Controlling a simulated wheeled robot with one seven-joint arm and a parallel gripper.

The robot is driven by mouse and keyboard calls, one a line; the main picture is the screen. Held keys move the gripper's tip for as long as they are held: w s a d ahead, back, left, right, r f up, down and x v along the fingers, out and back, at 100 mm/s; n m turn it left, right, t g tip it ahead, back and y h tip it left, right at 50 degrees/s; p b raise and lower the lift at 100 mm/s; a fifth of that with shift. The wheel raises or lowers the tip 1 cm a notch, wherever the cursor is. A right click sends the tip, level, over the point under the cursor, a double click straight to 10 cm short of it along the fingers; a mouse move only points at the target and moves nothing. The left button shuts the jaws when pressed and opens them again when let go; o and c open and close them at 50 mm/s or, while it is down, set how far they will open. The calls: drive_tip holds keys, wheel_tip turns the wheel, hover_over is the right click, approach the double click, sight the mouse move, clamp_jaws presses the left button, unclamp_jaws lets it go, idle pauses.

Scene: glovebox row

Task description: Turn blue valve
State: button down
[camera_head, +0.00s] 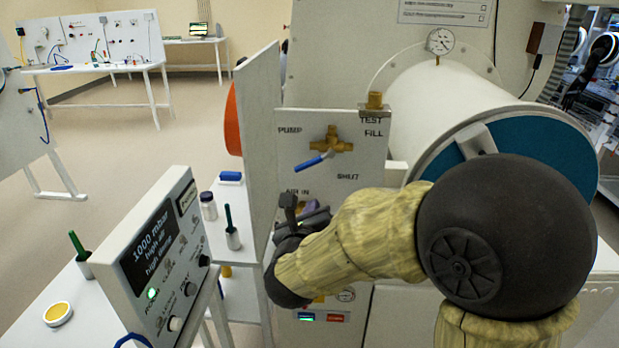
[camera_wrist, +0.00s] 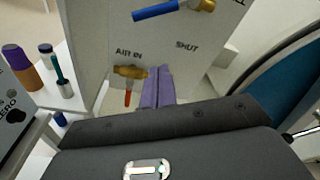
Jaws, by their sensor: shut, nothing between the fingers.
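The blue valve is a brass fitting with a blue lever handle (camera_head: 313,162) on the upright white panel, among the labels PUMP, TEST, FILL and SHUT. The handle slants down to the left in the head view. In the wrist view the blue handle (camera_wrist: 155,11) is at the top edge, its brass body partly cut off. My gripper (camera_head: 300,208) is below the blue valve in the head view. In the wrist view my gripper (camera_wrist: 158,82) is shut and empty, its fingers side by side, below and apart from the blue handle.
A second brass valve (camera_wrist: 130,72) with a red-orange handle, under AIR IN, is just left of my fingers. A large white cylinder (camera_head: 440,95) stands right of the panel. A control box (camera_head: 160,265) and small bottles (camera_head: 208,205) are to the left.

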sight(314, 162)
drive_tip(key=shift+w, duration=0.1)
drive_tip(key=w+r+p, duration=0.2)
drive_tip(key=w+p, duration=0.3)
drive_tip(key=w, duration=0.4)
drive_tip(key=shift+a+p, duration=0.35)
drive_tip(key=shift+a, duration=0.05)
drive_tip(key=shift+a+b, duration=0.1)
drive_tip(key=shift+b, duration=0.4)
drive_tip(key=shift+r, duration=0.2)
drive_tip(key=shift+a+r+m+b, duration=0.15)
drive_tip(key=shift+m+b, duration=0.25)
drive_tip(key=shift+b, duration=0.4)
